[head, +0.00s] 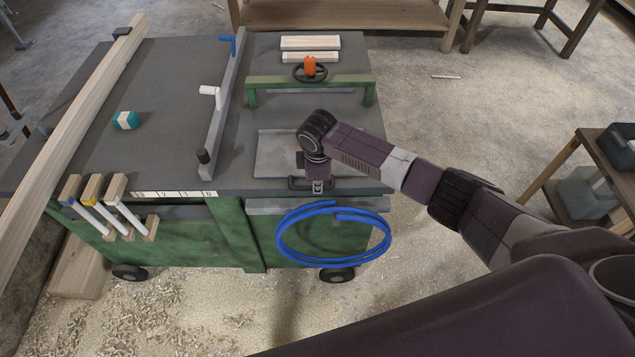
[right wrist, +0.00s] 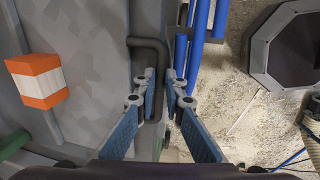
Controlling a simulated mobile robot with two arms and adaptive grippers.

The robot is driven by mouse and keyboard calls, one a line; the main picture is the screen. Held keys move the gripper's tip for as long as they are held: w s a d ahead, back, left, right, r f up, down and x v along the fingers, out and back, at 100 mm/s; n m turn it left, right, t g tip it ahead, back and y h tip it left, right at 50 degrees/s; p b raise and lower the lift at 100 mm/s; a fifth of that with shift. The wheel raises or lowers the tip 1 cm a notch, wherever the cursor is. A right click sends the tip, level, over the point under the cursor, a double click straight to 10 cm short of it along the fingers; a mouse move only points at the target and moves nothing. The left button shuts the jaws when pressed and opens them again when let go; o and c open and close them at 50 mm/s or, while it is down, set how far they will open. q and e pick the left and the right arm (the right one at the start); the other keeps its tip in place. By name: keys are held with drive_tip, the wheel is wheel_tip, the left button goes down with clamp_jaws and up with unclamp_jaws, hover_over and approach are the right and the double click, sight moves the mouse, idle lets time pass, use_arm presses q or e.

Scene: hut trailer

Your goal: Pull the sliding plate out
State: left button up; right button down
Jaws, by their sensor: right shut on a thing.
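The sliding plate (head: 275,160) is a light grey flat plate set in the dark top of the green machine, near its front edge. A dark bar handle (head: 296,183) is at its front. In the right wrist view the handle (right wrist: 147,50) runs between the blue fingers. My right gripper (head: 318,186) points down at the front edge and is shut on the handle; in the wrist view the gripper (right wrist: 161,82) has one finger on each side of the bar. My arm hides part of the plate. My left gripper is not in view.
A blue hose coil (head: 334,234) hangs on the machine's front, just below the handle. A green bridge (head: 312,82) with a handwheel stands behind the plate. A grey fence (head: 222,110) runs to the left. Open floor lies in front, strewn with wood shavings.

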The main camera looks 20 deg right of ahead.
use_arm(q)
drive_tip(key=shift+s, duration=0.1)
use_arm(e)
drive_tip(key=c, duration=2.3)
unclamp_jaws()
drive_tip(key=shift+w, duration=0.1)
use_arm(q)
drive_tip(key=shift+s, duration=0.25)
use_arm(e)
wheel_tip(320, 180, up, 12)
drive_tip(key=s, duration=0.2)
drive_tip(key=shift+a, duration=0.35)
drive_tip(key=shift+s+f, duration=0.1)
